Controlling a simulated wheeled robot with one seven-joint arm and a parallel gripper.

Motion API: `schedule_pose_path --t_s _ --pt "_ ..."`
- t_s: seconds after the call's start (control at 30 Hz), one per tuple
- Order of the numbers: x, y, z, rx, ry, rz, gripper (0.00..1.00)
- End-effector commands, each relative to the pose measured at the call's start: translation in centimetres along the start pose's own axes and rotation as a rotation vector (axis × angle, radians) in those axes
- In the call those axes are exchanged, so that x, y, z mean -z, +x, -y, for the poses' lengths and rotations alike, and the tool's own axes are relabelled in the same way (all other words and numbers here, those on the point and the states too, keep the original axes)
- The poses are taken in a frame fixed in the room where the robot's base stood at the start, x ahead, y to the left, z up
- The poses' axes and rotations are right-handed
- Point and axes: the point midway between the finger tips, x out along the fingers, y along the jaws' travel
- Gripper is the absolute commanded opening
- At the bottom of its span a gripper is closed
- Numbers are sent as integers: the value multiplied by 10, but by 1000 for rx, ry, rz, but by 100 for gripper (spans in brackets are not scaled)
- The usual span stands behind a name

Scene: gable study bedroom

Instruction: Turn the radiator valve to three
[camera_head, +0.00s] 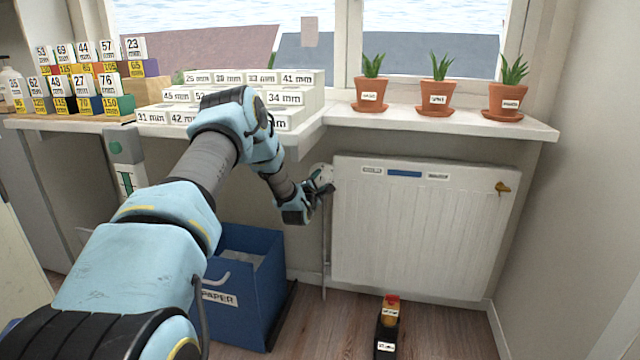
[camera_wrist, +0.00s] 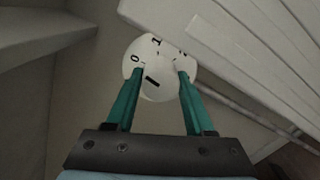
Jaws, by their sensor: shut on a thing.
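The radiator valve (camera_wrist: 160,62) is a round white knob with dark figures on its face. A 0 and a 1 can be read in the wrist view; further marks on the right are too small or covered. A short dark bar shows on the face between the fingers. My gripper (camera_wrist: 162,77) has its two green fingers on either side of the knob and is shut on it. In the head view the valve (camera_head: 319,173) is at the radiator's upper left corner, partly hidden by my gripper (camera_head: 322,188).
The white radiator (camera_head: 425,230) hangs right of the valve, below the windowsill (camera_head: 440,124). Potted plants (camera_head: 437,95) and labelled blocks (camera_head: 285,97) stand above. A blue paper bin (camera_head: 255,310) and a black item with a red top (camera_head: 388,325) are on the floor.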

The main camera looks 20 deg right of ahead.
Motion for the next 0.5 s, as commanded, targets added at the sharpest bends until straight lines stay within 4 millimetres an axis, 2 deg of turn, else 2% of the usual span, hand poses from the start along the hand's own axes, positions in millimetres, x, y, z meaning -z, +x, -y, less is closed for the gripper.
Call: schedule_pose_path --t_s 0.5 --pt "0 0 2 18 478 -11 0"
